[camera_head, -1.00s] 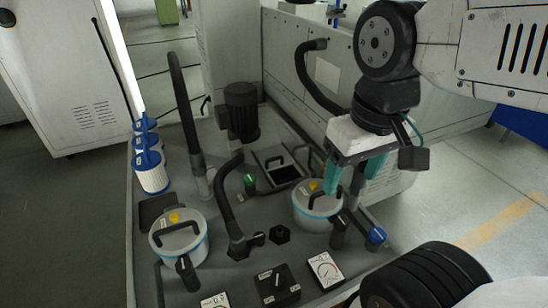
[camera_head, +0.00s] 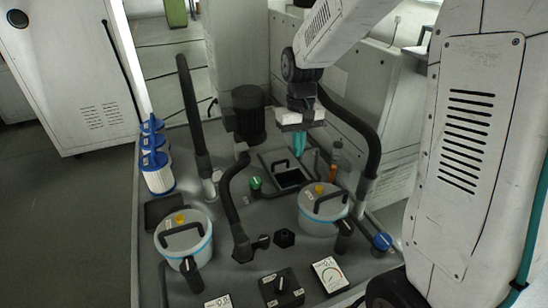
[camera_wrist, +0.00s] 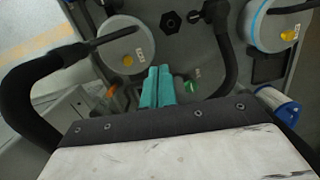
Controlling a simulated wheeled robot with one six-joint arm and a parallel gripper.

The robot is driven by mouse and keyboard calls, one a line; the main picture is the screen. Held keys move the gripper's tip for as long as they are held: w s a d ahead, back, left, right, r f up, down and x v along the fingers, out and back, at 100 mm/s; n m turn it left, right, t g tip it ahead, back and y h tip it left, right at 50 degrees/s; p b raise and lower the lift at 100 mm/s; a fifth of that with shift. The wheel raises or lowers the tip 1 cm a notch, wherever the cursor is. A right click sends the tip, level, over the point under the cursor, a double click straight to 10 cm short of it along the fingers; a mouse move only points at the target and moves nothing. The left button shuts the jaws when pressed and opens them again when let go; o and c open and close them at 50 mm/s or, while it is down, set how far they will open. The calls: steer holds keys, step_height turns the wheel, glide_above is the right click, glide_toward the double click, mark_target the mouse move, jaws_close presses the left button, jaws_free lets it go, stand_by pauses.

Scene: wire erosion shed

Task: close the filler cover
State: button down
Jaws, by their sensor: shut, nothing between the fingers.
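My gripper (camera_head: 299,146) is shut and empty, pointing down above the far side of the opening. Its teal fingertips also show together in the wrist view (camera_wrist: 157,82). The opening is not clearly visible in the wrist view, where my gripper blocks the middle.
Lidded canisters stand at front right (camera_head: 323,212) and front left (camera_head: 184,240). A black motor (camera_head: 245,115) stands left of my gripper. A thick black hose (camera_head: 355,125) arches close on the right. A green knob (camera_head: 255,184) sits left of the opening.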

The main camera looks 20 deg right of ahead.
steer(key=w+d+f+t, duration=0.1)
steer(key=w+d+f, duration=0.1)
steer(key=w+f, duration=0.8)
steer(key=w+d+f+t, duration=0.2)
steer(key=w+f, duration=0.6)
steer(key=w, duration=0.4)
steer(key=t, duration=0.2)
glide_above(271, 163)
steer(key=shift+n, duration=0.3)
step_height(271, 163, down, 6)
steer(key=shift+s+a+f, duration=0.1)
steer(key=shift+f, duration=0.15)
steer(key=shift+s+f, duration=0.25)
steer(key=shift+s, duration=0.35)
steer(key=shift+s+f, duration=0.2)
steer(key=shift+s, duration=0.4)
steer(key=shift+s+f, duration=0.2)
steer(key=shift+s, duration=0.45)
